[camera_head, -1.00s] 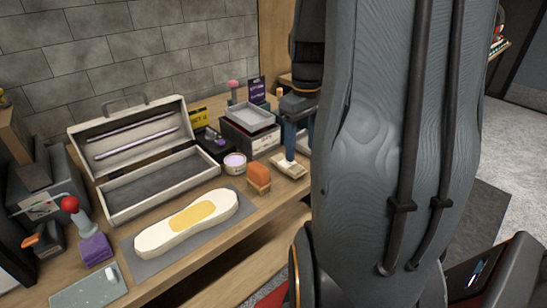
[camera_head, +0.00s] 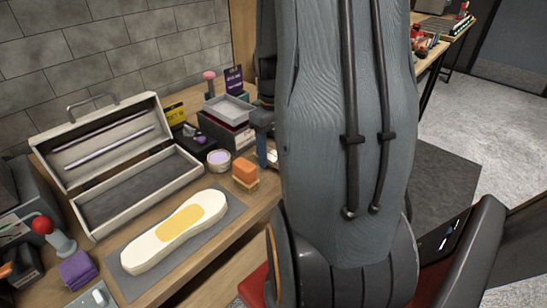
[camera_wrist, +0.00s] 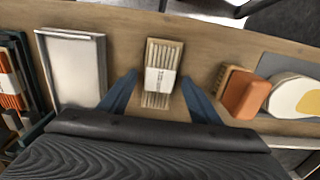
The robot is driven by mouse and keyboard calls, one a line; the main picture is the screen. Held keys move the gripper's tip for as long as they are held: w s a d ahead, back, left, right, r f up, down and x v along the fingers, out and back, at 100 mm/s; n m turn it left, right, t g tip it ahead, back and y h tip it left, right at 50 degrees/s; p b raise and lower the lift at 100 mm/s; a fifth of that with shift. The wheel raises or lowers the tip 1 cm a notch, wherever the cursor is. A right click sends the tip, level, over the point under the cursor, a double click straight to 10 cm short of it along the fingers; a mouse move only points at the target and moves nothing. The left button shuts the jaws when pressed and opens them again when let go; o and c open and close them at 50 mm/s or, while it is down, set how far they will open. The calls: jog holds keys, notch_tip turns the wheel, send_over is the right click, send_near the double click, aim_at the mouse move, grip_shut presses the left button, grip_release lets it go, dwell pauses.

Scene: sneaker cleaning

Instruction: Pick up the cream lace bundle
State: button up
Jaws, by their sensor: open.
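The cream lace bundle (camera_wrist: 163,73) lies on the wooden bench top in the wrist view, flat strands wrapped by a white paper band. My gripper (camera_wrist: 159,79) is open, with one blue finger on each side of the bundle and a visible gap on both sides. I cannot tell the height of the fingertips over the bench. In the head view my gripper (camera_head: 263,152) shows only partly at the left edge of my arm, and most of the bundle is hidden behind the arm.
An orange-topped brush (camera_wrist: 244,94) and the sole on its grey mat (camera_wrist: 272,66) are to the right in the wrist view. A pale tray (camera_wrist: 74,68) is to the left. An open case (camera_head: 84,214) stands farther left in the head view. The bench edge is near the bundle.

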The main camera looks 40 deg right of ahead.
jog(key=shift+f, duration=0.3)
jog(key=c, duration=1)
